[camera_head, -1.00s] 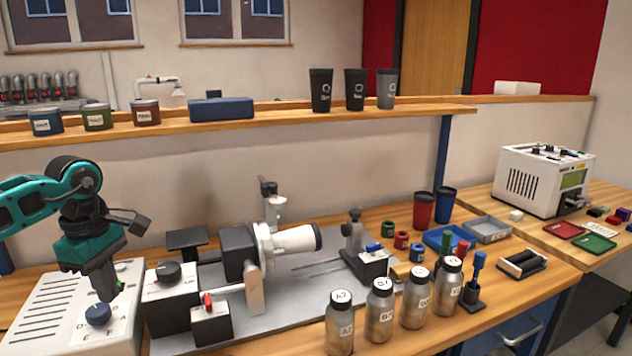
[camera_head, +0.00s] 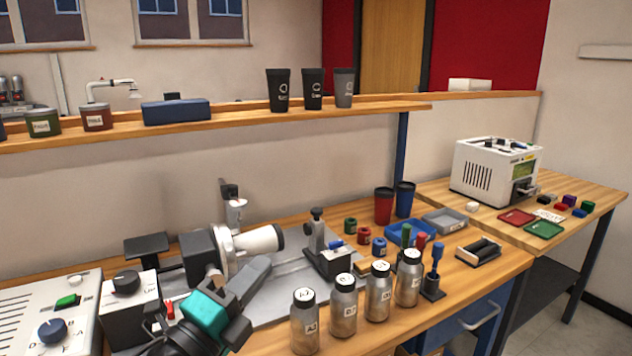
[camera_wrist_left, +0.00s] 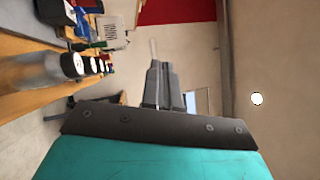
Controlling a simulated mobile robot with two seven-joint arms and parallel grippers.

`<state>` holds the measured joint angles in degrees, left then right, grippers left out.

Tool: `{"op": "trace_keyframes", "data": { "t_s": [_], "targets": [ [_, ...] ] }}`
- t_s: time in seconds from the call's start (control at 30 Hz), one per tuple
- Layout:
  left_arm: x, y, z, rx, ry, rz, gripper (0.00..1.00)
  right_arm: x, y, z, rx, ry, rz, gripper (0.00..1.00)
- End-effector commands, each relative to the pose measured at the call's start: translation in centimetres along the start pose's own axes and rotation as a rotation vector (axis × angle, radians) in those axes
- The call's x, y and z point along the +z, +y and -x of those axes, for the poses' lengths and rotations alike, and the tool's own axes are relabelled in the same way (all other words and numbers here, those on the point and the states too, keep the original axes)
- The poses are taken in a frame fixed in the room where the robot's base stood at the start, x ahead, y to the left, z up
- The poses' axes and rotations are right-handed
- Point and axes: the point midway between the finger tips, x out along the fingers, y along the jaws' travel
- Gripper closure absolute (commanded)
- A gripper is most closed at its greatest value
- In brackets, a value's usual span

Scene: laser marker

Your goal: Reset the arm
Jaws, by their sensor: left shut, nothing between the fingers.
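My left gripper (camera_head: 260,268) is at the lower middle of the head view, in front of the laser machine (camera_head: 205,262). Its teal hand comes up from the bottom edge and the dark grey fingers point up and to the right. The fingers are shut with nothing between them. In the left wrist view the fingers (camera_wrist_left: 156,68) stand together against the plain wall. The gripper hides part of the machine and its grey base plate (camera_head: 300,262). My right gripper is not in view.
Several labelled metal bottles (camera_head: 343,306) stand just right of the gripper. A white control box (camera_head: 25,308) with a blue dial (camera_head: 52,331) and a green button (camera_head: 66,300) is at the left. A blue tray (camera_head: 411,235), cups and a white machine (camera_head: 495,172) stand further right.

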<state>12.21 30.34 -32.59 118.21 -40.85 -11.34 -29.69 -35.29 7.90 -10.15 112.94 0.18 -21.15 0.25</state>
Motion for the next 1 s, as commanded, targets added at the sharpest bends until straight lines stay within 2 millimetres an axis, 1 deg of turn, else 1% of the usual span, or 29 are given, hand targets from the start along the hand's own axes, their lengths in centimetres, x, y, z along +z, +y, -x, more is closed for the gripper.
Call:
{"op": "trace_keyframes", "data": {
  "t_s": [0.03, 0.07, 0.1, 0.17, 0.2, 0.27, 0.3, 0.4, 0.5, 0.6, 0.73, 0.9, 0.93, 1.0],
  "targets": [
    [0.9, 1.3, 1.3, 0.062, -0.109, 0.154, 1.00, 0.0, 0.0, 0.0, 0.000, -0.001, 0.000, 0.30],
    [1.5, 2.1, 2.1, 0.099, -0.175, 0.240, 1.00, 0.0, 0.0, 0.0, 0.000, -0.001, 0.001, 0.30],
    [2.3, 3.4, 3.4, 0.153, -0.263, 0.353, 1.00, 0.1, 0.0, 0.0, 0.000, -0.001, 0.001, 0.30],
    [3.0, 5.5, 5.7, 0.238, -0.395, 0.519, 1.00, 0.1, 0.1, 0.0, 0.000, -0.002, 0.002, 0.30],
    [3.3, 7.0, 7.5, 0.298, -0.483, 0.627, 1.00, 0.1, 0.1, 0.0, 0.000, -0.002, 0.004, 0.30],
    [3.3, 9.2, 10.6, 0.391, -0.617, 0.783, 1.00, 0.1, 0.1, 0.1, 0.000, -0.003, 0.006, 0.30],
    [3.0, 10.6, 12.7, 0.454, -0.705, 0.881, 1.00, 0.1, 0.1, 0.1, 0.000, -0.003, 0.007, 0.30],
    [1.7, 13.2, 17.8, 0.598, -0.898, 1.079, 1.00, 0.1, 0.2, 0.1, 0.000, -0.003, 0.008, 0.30],
    [0.2, 14.5, 21.7, 0.707, -1.037, 1.209, 1.00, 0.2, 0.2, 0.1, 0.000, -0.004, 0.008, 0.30],
    [-1.3, 15.2, 24.9, 0.797, -1.149, 1.303, 1.00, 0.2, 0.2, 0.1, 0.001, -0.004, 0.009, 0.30],
    [-3.3, 15.5, 28.4, 0.902, -1.275, 1.399, 1.00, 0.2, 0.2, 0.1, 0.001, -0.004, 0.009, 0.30],
    [-6.0, 15.1, 32.8, 1.037, -1.435, 1.504, 1.00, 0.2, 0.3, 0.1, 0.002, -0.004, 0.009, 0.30],
    [-6.5, 14.9, 33.6, 1.062, -1.463, 1.520, 1.00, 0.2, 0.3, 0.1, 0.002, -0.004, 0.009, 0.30],
    [-6.2, 15.6, 32.8, 1.031, -1.435, 1.526, 1.00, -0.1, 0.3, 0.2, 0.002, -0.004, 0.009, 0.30]
  ]
}}
